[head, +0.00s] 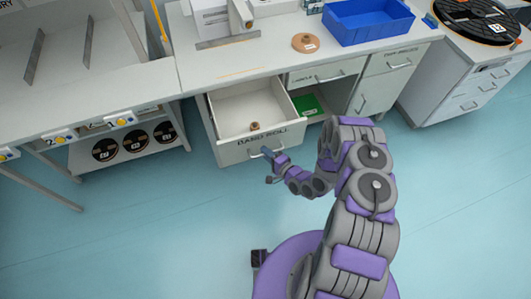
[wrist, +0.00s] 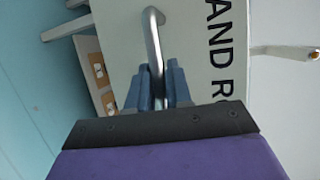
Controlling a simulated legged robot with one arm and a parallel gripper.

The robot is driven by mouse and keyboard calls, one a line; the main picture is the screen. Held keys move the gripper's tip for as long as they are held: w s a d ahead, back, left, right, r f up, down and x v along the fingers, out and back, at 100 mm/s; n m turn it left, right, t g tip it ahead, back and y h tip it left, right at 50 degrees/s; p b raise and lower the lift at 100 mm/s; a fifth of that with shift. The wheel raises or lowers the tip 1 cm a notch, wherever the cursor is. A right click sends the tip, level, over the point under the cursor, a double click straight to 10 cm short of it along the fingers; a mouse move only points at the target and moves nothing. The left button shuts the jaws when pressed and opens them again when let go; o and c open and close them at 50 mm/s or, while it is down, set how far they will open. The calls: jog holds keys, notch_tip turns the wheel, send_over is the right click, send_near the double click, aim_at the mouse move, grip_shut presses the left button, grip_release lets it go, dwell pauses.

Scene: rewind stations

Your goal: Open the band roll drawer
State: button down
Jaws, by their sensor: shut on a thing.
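The band roll drawer (head: 259,142) is pulled out from the bench, with "BAND ROLL" lettered along its front. Inside its mostly empty tray lies one small brown roll (head: 254,126) near the front. My gripper (head: 267,153) is at the drawer's front, on its handle. In the wrist view my gripper (wrist: 160,88) has its blue fingers on both sides of the metal bar handle (wrist: 153,40) and is shut on it. The part of the handle between the fingers is partly hidden.
Right of the drawer are a green item (head: 308,104) in an open bay and a grey cupboard (head: 385,80). A blue bin (head: 367,24) and a tan roll (head: 305,42) stand on the bench top. A shelf with black reels (head: 135,146) is at left. The floor in front is clear.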

jog(key=shift+s+f, duration=0.15)
jog(key=c, duration=1.3)
grip_release()
jog(key=shift+d, duration=0.1)
jog(key=shift+o, duration=0.9)
jog(key=p+v, duration=0.1)
jog(key=v, duration=1.6)
jog(key=shift+d, duration=0.1)
